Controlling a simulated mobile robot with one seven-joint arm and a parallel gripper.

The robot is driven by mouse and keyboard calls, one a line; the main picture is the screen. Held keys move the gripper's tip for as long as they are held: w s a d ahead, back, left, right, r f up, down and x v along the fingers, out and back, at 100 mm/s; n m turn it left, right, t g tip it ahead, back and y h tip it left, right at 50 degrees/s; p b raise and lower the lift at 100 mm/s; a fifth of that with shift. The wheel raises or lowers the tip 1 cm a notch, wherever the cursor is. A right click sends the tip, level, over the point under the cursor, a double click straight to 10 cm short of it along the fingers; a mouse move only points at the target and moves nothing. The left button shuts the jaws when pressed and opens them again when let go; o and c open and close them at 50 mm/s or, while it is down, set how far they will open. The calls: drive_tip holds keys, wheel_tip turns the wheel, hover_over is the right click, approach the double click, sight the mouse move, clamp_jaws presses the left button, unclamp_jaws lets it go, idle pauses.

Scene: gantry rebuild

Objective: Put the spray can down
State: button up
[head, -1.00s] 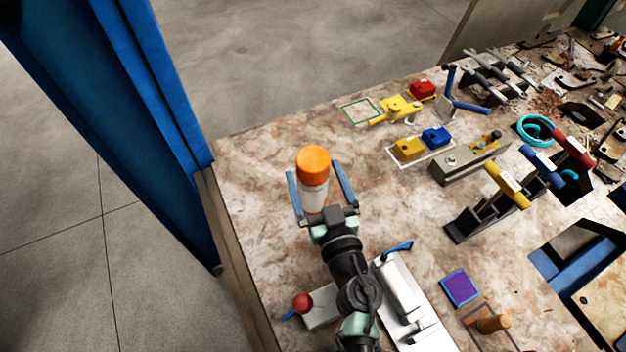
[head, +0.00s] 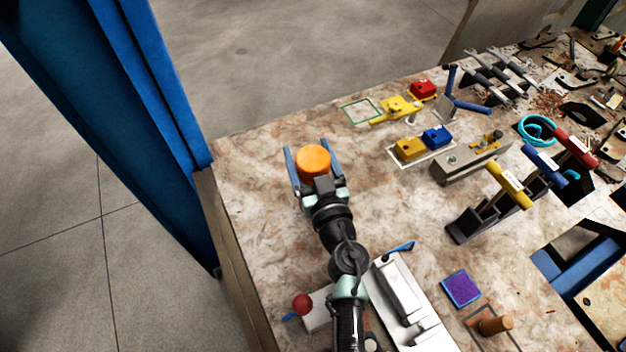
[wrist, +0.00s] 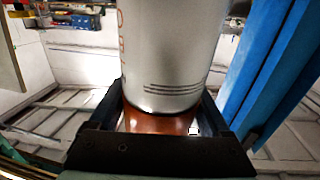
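The spray can (wrist: 175,45) has a pale grey-white body with printing, seen close up in the wrist view. In the head view its round orange cap (head: 313,162) faces up and the can looks upright. My palm hides the can's body in the head view. The can's base and its contact with the table are hidden.
The stained workbench (head: 250,170) is clear around the can. A blue post (head: 150,110) stands beyond its left edge. A silver fixture (head: 405,300) and a red knob (head: 302,304) lie nearer. Yellow and blue blocks (head: 437,136) sit to the right.

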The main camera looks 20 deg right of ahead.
clamp_jaws()
drive_tip(key=shift+r, duration=0.1)
